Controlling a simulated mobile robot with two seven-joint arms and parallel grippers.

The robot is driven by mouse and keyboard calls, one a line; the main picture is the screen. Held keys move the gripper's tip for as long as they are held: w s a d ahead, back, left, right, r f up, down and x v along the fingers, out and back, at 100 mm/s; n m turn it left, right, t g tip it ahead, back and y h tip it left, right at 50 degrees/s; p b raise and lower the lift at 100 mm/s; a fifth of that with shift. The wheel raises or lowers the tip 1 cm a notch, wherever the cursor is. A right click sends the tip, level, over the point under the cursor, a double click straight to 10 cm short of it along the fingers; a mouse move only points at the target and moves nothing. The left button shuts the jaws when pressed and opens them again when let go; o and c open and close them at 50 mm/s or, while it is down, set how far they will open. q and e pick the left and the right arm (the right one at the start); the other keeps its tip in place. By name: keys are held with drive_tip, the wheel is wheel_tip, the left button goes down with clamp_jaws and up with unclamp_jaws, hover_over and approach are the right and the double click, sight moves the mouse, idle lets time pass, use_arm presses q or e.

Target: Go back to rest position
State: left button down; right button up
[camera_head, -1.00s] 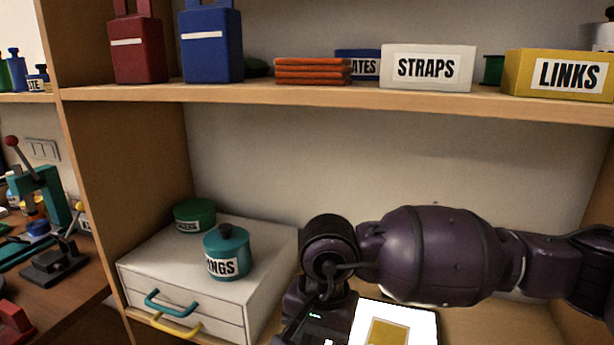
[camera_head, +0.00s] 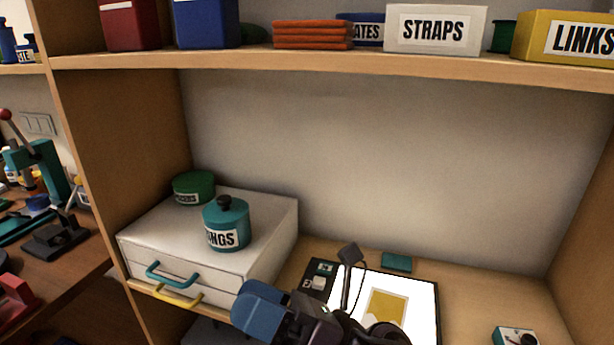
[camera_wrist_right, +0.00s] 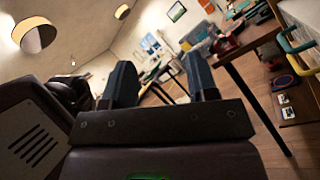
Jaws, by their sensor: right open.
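My right gripper (camera_head: 250,298) is low in the head view, in front of the drawer box and the lit panel, with its blue fingers pointing left. In the right wrist view its two fingers (camera_wrist_right: 160,78) stand apart with nothing between them, so it is open and empty. The wrist view looks out into the room. My left gripper is not in view. A servo or wired device on the bench cannot be made out clearly.
A white drawer box (camera_head: 150,225) with teal and yellow handles carries a teal pot (camera_head: 226,225) and a green tin (camera_head: 193,187). A lit panel (camera_head: 420,300) lies on the bench. A shelf (camera_head: 330,60) with boxes runs above. A small device (camera_head: 516,336) sits lower right.

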drive_tip(key=w+d+f+m+t+h, duration=0.3)
drive_tip(key=d+m+t+h, duration=0.35)
drive_tip(key=m, duration=0.45)
drive_tip(key=w+d+f+m+t+h, duration=0.3)
drive_tip(key=d+m+t+h, duration=0.25)
drive_tip(key=m+t, duration=0.4)
drive_tip(key=s+d+f+m+g+h, duration=0.2)
drive_tip(key=d+f+m+g+h, duration=0.2)
drive_tip(key=d+f+m+h, duration=0.55)
drive_tip(key=s+d+f+m+g+h, duration=0.2)
drive_tip(key=s+d+f+m+g, duration=0.65)
drive_tip(key=s+f, duration=0.35)
drive_tip(key=s+d+f+m+g, duration=0.2)
drive_tip(key=s+m+g, duration=0.1)
drive_tip(key=s, duration=0.5)
drive_tip(key=s+d+f+m+g, duration=0.2)
drive_tip(key=s+m+g, duration=0.1)
drive_tip(key=s, duration=0.5)
use_arm(q)
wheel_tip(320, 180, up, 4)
drive_tip(key=p, duration=0.4)
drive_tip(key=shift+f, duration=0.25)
use_arm(e)
drive_tip(key=w+f+n+t, duration=0.1)
drive_tip(key=w+f+t, duration=0.1)
drive_tip(key=w+t, duration=0.7)
drive_tip(key=shift+w+a+y, duration=0.45)
drive_tip(key=shift+w, duration=0.55)
